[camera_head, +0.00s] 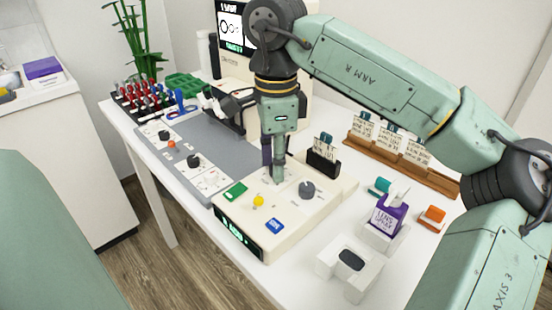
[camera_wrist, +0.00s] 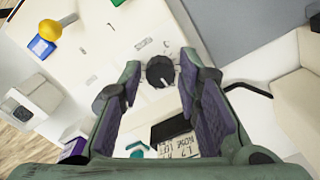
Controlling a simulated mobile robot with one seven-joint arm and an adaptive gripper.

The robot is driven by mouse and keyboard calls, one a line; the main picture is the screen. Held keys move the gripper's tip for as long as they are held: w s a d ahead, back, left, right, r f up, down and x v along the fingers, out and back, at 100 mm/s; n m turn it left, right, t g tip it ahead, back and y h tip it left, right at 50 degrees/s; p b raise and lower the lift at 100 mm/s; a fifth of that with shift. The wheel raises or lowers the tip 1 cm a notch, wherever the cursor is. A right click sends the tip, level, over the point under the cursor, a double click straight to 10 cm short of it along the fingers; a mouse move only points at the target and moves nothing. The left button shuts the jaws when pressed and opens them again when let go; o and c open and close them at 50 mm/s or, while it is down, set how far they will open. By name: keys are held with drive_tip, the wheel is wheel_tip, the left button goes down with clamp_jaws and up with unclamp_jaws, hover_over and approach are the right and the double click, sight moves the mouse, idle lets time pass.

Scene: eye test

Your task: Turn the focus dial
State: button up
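A dark round dial (camera_head: 307,189) stands on the cream console (camera_head: 318,215). I cannot read a label that marks it as the focus dial. In the wrist view the dial (camera_wrist: 160,72) shows in the gap between my fingertips. My gripper (camera_head: 277,178) points down over the console, with its tips left of the dial in the head view. In the wrist view my gripper (camera_wrist: 161,65) is open, with purple pads and nothing held. Its height above the console is hard to judge.
The console also has a yellow knob (camera_head: 258,201), a green button (camera_head: 234,191) and a blue button (camera_head: 274,225). A black card holder (camera_head: 323,161) stands close behind the dial. A grey panel (camera_head: 225,146) with other dials lies left.

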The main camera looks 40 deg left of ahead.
clamp_jaws()
drive_tip(key=shift+m, duration=0.4)
drive_tip(key=m, duration=0.3)
drive_tip(key=shift+m, duration=2.4)
drive_tip(key=shift+o, duration=2)
unclamp_jaws()
